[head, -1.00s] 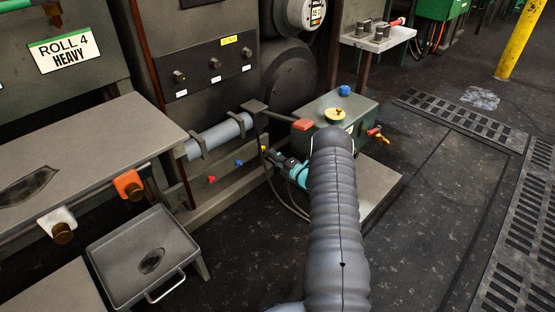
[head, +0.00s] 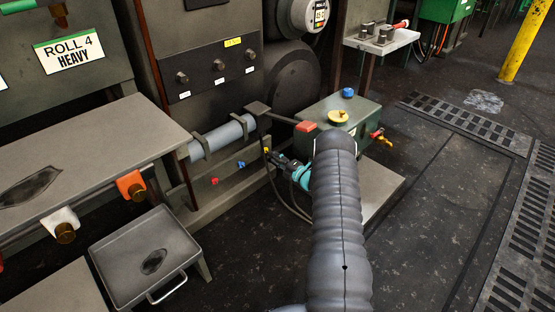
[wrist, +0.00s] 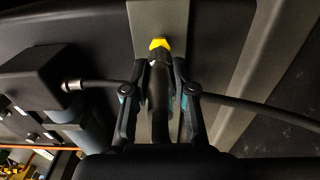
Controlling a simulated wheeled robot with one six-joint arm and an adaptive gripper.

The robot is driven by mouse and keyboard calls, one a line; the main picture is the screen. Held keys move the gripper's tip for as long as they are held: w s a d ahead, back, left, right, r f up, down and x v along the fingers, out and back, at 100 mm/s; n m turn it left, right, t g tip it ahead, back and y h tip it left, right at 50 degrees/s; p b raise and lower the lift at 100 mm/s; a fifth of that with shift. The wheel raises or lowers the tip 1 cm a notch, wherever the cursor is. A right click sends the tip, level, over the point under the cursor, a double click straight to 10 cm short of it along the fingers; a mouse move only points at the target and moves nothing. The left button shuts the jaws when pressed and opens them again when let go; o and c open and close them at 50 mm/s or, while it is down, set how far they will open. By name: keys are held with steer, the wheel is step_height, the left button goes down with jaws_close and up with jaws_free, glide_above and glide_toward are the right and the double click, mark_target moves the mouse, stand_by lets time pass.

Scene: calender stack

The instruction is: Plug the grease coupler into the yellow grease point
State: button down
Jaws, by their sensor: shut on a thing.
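The yellow grease point (head: 266,150) is on the low rail of the machine, at the right end of a row with a blue and a red point. In the wrist view the yellow grease point (wrist: 158,44) sits on a grey plate, straight ahead of the fingertips. My gripper (wrist: 162,63) is shut on the dark grease coupler (wrist: 158,85), whose nose lines up with the yellow point. The two look touching or nearly so; I cannot tell whether the coupler is seated. In the head view my gripper (head: 280,162) is beside the yellow point, partly hidden by my arm.
The blue point (head: 241,165) and red point (head: 213,181) are left of my gripper. A black hose (wrist: 240,102) runs across behind the fingers. A green box (head: 362,113) with a yellow cap stands close behind my arm. Open floor (head: 430,215) lies to the right.

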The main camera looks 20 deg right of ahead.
steer(key=shift+x, duration=1.15)
steer(key=shift+c, duration=2.4)
jaws_free()
steer(key=shift+s, duration=0.15)
steer(key=p+v, duration=0.1)
steer(key=v, duration=0.5)
steer(key=shift+s+d+p, duration=0.15)
steer(key=shift+s+p, duration=0.2)
